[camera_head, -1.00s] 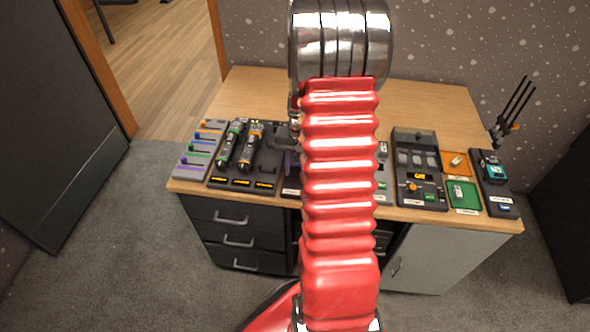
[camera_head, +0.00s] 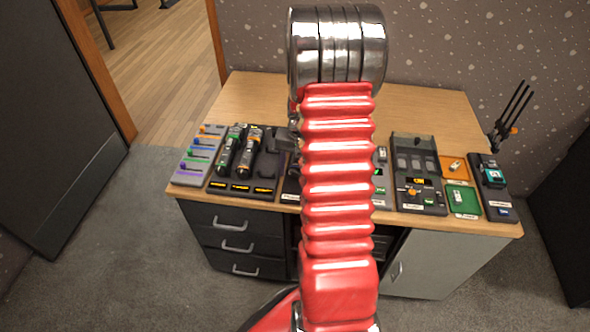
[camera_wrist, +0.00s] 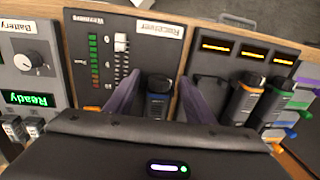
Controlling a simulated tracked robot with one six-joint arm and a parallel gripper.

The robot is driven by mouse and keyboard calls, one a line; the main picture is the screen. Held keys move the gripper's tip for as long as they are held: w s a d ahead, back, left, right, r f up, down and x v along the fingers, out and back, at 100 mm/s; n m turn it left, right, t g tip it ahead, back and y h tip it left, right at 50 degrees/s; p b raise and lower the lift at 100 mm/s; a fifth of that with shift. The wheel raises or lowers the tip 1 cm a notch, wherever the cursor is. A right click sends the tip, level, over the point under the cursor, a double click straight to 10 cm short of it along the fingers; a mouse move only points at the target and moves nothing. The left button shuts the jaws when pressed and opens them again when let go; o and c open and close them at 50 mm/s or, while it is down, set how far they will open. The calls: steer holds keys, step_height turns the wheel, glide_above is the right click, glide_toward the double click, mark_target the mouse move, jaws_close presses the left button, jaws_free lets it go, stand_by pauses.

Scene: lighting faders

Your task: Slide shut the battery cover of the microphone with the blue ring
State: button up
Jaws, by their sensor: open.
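In the wrist view, the microphone with the blue ring (camera_wrist: 158,98) stands out as a short dark body with a blue band, at the receiver panel. My gripper (camera_wrist: 160,82) is open, with one purple-grey finger on each side of this microphone. Gaps seem to show between the fingers and its body; contact cannot be told. Its battery cover cannot be made out. In the head view my red arm hides the gripper and this microphone.
Microphones with a green ring (camera_head: 231,143) and an orange ring (camera_head: 249,150) lie in a dark rack with a bare third slot. Coloured faders (camera_head: 200,155) are at the left. A switch panel (camera_head: 433,150) and trays are at the right. The desk's back (camera_head: 260,95) is clear.

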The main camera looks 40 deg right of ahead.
step_height(320, 180, up, 14)
steer(key=s, duration=0.1)
steer(key=shift+d+f, duration=0.15)
steer(key=shift+d, duration=0.25)
stand_by(0.4)
stand_by(0.5)
steer(key=s+a+r+n+t, duration=0.1)
steer(key=s+a+r+n, duration=0.2)
steer(key=a, duration=0.8)
steer(key=s+a+r+n+t, duration=0.2)
steer(key=s+a+r+n, duration=0.2)
steer(key=a, duration=0.6)
steer(key=s+a+r+n+t, duration=0.1)
steer(key=s+a+r+n, duration=0.2)
steer(key=a, duration=0.8)
step_height(320, 180, up, 3)
steer(key=s, duration=0.2)
steer(key=shift+s+a+t+h, duration=0.3)
steer(key=shift+s+t, duration=0.1)
steer(key=shift+f, duration=0.1)
steer(key=shift+c, duration=0.4)
